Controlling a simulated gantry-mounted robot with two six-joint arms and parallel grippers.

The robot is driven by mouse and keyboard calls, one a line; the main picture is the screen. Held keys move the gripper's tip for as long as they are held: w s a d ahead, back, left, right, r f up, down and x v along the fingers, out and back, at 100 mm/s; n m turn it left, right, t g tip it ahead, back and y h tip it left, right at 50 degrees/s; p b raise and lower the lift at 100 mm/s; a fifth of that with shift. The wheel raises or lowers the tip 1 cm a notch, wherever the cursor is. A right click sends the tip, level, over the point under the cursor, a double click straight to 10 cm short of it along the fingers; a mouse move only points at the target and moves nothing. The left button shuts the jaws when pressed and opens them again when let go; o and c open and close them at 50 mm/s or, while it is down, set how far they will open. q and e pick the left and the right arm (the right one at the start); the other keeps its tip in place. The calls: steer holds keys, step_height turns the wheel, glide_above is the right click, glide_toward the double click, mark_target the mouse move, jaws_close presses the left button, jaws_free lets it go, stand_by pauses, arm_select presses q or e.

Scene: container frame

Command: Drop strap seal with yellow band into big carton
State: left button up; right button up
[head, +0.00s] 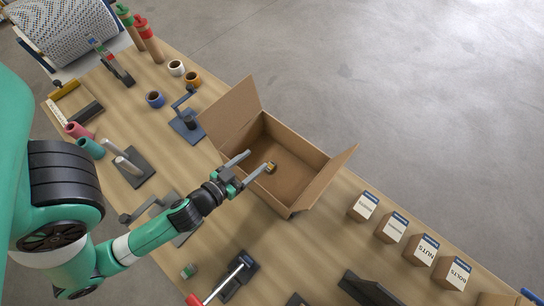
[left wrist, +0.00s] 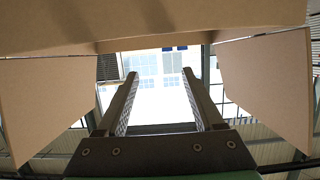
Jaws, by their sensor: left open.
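The big carton (head: 312,183) stands open on the wooden table in the head view, with its flaps spread outward. A small dark item with a yellow band, which looks like the strap seal (head: 271,167), shows inside the carton's outline, just beyond the tip of one finger. I cannot tell whether it rests on the carton's floor. My left gripper (head: 252,163) is open over the near edge of the carton, its fingers apart. In the left wrist view the open fingers (left wrist: 160,95) have nothing between them, and carton cardboard (left wrist: 45,95) shows around them. My right gripper is not in view.
Several small labelled boxes (head: 392,227) stand in a row to the right of the carton. A red-handled tool (head: 222,285) lies at the table's near side. Bare tabletop shows left of the carton.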

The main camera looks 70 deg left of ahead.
arm_select(q)
steer(key=b+v, duration=0.2)
steer(key=v, duration=0.2)
steer(key=shift+s+r+b, duration=0.1)
steer(key=shift+s+b, duration=0.2)
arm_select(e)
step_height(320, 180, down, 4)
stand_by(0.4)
